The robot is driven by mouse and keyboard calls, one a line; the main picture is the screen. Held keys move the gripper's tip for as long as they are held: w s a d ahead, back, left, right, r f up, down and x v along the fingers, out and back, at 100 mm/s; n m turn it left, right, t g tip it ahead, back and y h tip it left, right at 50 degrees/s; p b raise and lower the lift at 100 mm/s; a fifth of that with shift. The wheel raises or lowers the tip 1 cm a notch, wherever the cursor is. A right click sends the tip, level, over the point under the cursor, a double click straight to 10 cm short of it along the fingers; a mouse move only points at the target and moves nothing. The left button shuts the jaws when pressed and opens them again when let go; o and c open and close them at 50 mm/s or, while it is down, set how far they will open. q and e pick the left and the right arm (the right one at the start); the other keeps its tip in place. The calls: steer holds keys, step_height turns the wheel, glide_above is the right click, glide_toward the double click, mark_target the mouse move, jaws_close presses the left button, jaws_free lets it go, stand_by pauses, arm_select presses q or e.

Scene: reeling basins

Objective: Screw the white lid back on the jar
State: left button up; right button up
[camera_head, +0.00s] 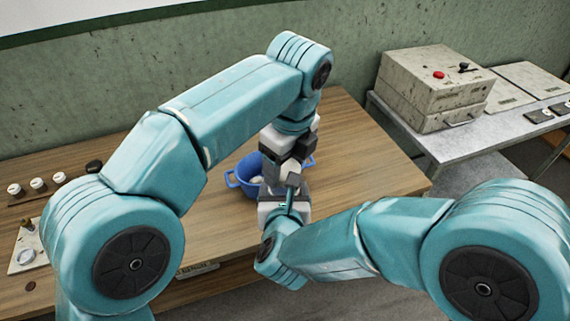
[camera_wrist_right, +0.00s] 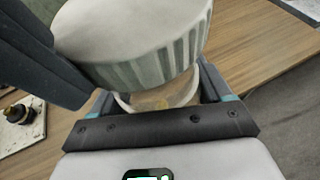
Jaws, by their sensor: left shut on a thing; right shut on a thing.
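The white ribbed lid (camera_wrist_right: 140,45) fills the top of the right wrist view. It sits over the mouth of the jar (camera_wrist_right: 160,98), whose pale side shows just below it. I cannot tell whether the lid is threaded on. My right gripper (camera_wrist_right: 158,88) is shut on the jar, with a finger on each side. My left gripper (camera_head: 294,166) comes down from above and is shut on the lid; one dark finger lies against the lid's left side in the wrist view. In the head view my right gripper (camera_head: 290,200) is just below the left one, and the grippers mostly hide jar and lid.
A blue basin (camera_head: 236,183) with handles stands on the wooden table (camera_head: 365,165) just behind the grippers. Several white-topped small pots (camera_head: 37,184) stand in a rack at left, near a pale board (camera_head: 25,255). A grey side table holds a control box (camera_head: 420,90) at right.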

mark_target(286, 171)
arm_select(q)
steer(key=shift+f, duration=0.9)
steer(key=shift+f, duration=0.95)
stand_by(0.3)
steer(key=shift+r, duration=0.15)
steer(key=shift+s+r, duration=0.2)
steer(key=shift+s, duration=0.05)
stand_by(0.9)
